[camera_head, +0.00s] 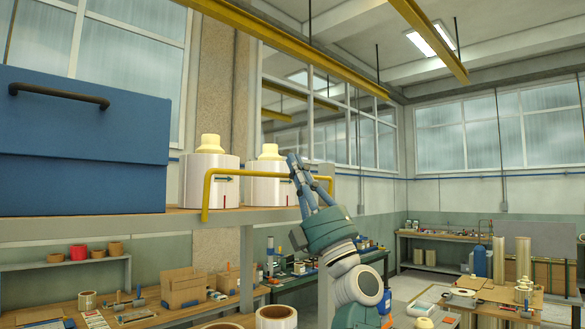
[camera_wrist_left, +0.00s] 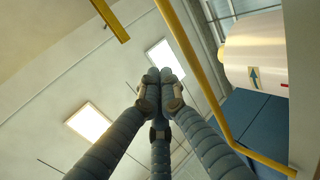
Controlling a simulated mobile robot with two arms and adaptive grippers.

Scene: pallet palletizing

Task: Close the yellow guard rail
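The yellow guard rail (camera_head: 245,172) is a bent bar along the front of a raised shelf, in front of two white containers. Its left end bends down over the shelf edge. My left gripper (camera_head: 292,158) is at the right part of the rail, its fingers pointing up and partly covering it. In the left wrist view the gripper's three fingers (camera_wrist_left: 158,76) meet at the tips with nothing seen between them. The rail (camera_wrist_left: 201,78) passes to their right there. Whether a finger touches the rail cannot be told. My right gripper is not in view.
The shelf (camera_head: 130,226) bears a large blue box (camera_head: 80,150) at left and the white containers (camera_head: 208,183) (camera_head: 268,188). Below is a workbench with a cardboard box (camera_head: 183,287) and rolls. Yellow beams (camera_head: 430,35) run overhead.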

